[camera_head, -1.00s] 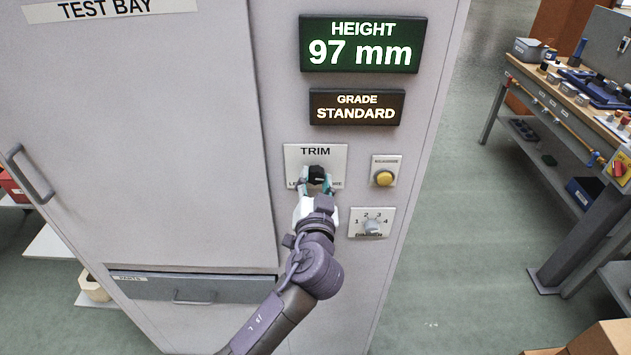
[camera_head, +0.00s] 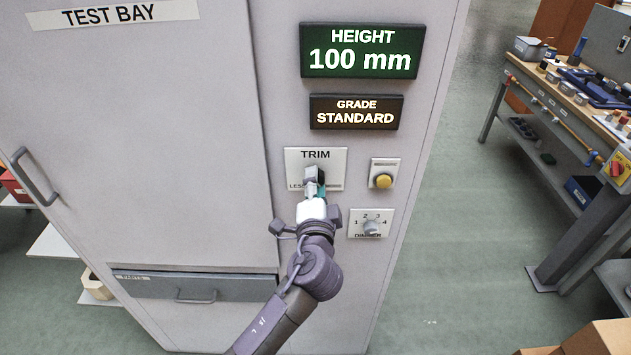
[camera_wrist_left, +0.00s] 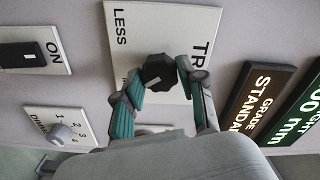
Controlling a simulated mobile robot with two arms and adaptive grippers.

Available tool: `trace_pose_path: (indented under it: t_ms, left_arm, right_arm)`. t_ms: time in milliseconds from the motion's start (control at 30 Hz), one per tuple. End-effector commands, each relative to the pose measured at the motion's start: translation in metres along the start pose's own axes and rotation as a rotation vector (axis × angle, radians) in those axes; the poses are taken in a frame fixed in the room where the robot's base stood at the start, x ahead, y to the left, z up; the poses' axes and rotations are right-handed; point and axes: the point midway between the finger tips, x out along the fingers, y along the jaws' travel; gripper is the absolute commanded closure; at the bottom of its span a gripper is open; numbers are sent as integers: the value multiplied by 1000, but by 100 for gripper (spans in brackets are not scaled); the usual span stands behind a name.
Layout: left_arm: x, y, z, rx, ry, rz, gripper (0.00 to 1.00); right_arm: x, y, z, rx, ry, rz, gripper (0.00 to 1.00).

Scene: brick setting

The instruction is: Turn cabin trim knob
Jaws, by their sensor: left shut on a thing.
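The black trim knob (camera_wrist_left: 158,72) sits on a white plate (camera_head: 330,160) labelled TRIM, on the front of the grey cabin. My left gripper (camera_head: 314,184) is shut on the knob, with one teal-and-grey finger on each side of it in the left wrist view (camera_wrist_left: 158,82). In the head view the gripper hides most of the knob. The plate's LESS marking shows; the lettering at its other end is partly covered. The green height display (camera_head: 361,50) reads 100 mm. The grade display (camera_head: 355,112) reads STANDARD. My right gripper is not in view.
A yellow button (camera_head: 384,181) and a numbered dial (camera_head: 372,227) sit close to the right of the trim plate. A black ON switch (camera_wrist_left: 25,55) shows in the left wrist view. A cluttered workbench (camera_head: 540,80) stands farther right, across open floor.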

Motion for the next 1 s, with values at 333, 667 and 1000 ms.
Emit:
trace_pose_path:
  t_ms: [333,667,1000]
  left_arm:
    - [0,0,0,79,1,-1,95]
    - [0,0,0,83,2,-1,95]
    - [0,0,0,82,1,-1,35]
  right_arm:
    - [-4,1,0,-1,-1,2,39]
    - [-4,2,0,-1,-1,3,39]
    - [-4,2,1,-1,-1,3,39]
